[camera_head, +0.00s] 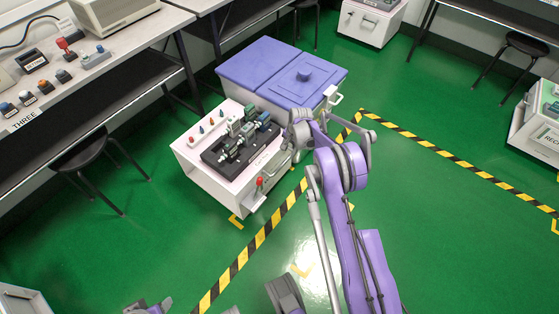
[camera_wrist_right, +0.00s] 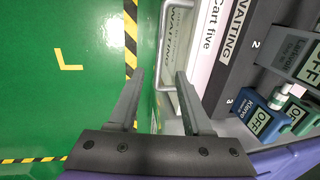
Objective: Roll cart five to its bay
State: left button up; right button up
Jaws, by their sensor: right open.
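Cart five (camera_head: 202,178) is a low, pale pinkish-white cart with a dark tray of testers on top. It stands on the green floor left of a black-and-yellow tape line. In the right wrist view its side label reads "Cart five" (camera_wrist_right: 206,50), with "WAITING" on the tray edge. A pale tubular handle (camera_wrist_right: 168,20) sticks out from that side. My right gripper (camera_head: 302,122) is at the cart's right side. In the wrist view, its open fingers (camera_wrist_right: 155,65) point along the handle, which shows between them; I cannot tell whether they touch.
A purple-lidded bin (camera_head: 258,66) stands just behind the cart. Benches and a black stool (camera_head: 92,152) are at left. Another cart (camera_head: 533,135) stands at the right edge. The floor (camera_head: 440,215) inside the striped tape (camera_head: 456,160) is clear, with yellow corner marks.

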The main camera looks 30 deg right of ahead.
aim_at(284, 163)
jog(key=f, duration=0.3)
jog(key=w+f+b, duration=0.1)
jog(key=f, duration=0.2)
jog(key=f+b, duration=0.1)
jog(key=f, duration=0.2)
jog(key=shift+w+a+f, duration=0.3)
jog(key=shift+w+a, duration=0.05)
grip_shut()
dwell(0.9)
